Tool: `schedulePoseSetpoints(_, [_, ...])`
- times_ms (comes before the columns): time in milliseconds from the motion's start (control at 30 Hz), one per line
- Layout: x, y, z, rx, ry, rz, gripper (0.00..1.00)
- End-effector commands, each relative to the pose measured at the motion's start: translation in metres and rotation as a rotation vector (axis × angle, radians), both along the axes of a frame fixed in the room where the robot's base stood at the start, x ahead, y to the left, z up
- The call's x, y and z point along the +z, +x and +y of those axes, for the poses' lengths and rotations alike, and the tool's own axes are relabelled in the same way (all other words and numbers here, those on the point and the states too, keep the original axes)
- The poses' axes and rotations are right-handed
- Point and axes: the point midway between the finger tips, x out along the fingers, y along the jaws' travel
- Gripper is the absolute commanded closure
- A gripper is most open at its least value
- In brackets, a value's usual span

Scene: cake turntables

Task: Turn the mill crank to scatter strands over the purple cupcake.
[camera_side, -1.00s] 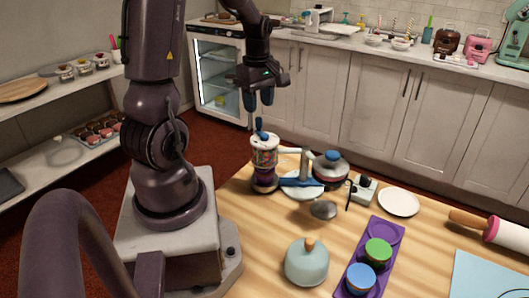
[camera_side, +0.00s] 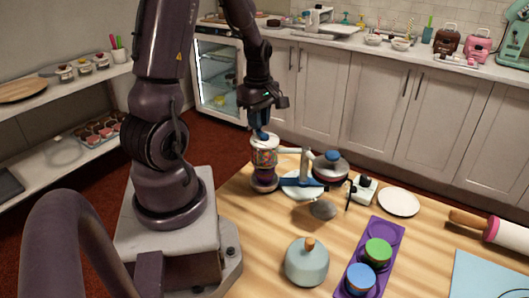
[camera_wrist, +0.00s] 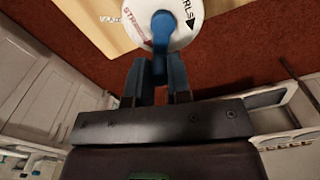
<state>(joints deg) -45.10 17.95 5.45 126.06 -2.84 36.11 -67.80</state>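The mill (camera_side: 264,158), a clear jar of coloured strands with a white top, stands at the table's far left on a white arm. Its blue crank (camera_wrist: 160,32) crosses the white lid in the wrist view. My gripper (camera_side: 262,136) is down at the lid. In the wrist view its two blue fingers (camera_wrist: 160,72) lie close on both sides of the crank's end and appear shut on it. A dark purple form (camera_side: 264,184) sits under the jar. I cannot tell whether it is the purple cupcake or the mill's base.
A second blue-knobbed vessel (camera_side: 331,167) stands just right of the mill, with a blue bar (camera_side: 298,182) between. A purple tray (camera_side: 388,229) holds green (camera_side: 378,249) and blue (camera_side: 360,277) cupcakes. A pale lidded pot (camera_side: 307,264) and white plate (camera_side: 399,202) stand nearby.

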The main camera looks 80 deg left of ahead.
Motion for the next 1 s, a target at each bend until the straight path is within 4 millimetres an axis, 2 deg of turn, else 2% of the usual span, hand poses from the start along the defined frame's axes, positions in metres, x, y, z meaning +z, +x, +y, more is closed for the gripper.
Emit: schedulePoseSetpoints(1000, [0.001,-0.015,-0.012,-0.001,0.001,-0.002,0.97])
